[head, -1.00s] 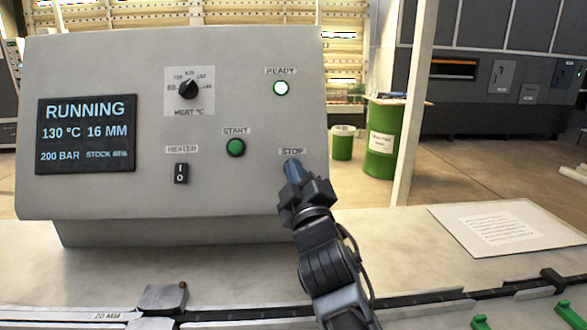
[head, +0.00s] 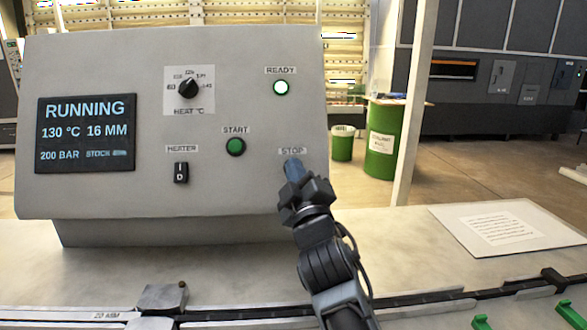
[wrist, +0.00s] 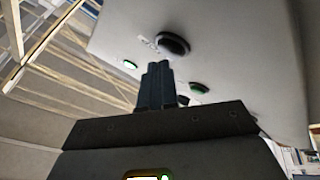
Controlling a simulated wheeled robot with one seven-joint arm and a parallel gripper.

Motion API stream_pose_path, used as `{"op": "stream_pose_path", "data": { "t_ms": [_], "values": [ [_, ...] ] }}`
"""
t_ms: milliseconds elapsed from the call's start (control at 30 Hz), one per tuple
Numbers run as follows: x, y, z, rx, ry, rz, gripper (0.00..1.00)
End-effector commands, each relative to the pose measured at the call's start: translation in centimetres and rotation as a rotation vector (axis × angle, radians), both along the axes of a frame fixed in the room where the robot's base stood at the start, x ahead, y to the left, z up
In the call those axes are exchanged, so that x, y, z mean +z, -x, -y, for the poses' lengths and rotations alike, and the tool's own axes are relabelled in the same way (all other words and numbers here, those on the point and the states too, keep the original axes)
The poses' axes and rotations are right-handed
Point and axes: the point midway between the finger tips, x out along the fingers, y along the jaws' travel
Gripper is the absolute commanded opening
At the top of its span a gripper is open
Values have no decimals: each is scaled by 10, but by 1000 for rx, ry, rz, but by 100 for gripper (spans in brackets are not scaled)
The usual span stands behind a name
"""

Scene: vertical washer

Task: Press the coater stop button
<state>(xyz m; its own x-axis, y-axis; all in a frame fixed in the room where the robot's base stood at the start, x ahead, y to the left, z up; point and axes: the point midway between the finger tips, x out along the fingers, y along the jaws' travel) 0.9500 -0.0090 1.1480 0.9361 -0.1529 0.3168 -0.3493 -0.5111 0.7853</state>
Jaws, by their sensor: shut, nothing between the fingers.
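The grey control panel (head: 110,60) fills the left of the head view. Its STOP label (head: 292,151) shows just above my gripper (head: 292,166), whose blue fingertips are shut and empty. The stop button is hidden behind the fingers in the head view. In the wrist view, a dark round button (wrist: 173,44) beside a small label appears to be the stop button. My shut fingers (wrist: 158,68) show just below it in that view. I cannot tell whether they touch the panel.
The green start button (head: 235,147), heater switch (head: 181,172), heat dial (head: 188,88) and lit ready lamp (head: 281,88) are on the same face. The display (head: 87,133) reads RUNNING. A paper sheet (head: 500,228) lies on the bench to the right.

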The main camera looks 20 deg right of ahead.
Motion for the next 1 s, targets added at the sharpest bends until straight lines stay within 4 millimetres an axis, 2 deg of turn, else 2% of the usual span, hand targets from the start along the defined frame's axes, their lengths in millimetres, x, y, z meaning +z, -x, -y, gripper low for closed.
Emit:
{"op": "stream_pose_path", "data": {
  "t_ms": [1000],
  "values": [
    [-4,-7,2,1,0,-1,0]
  ]
}}
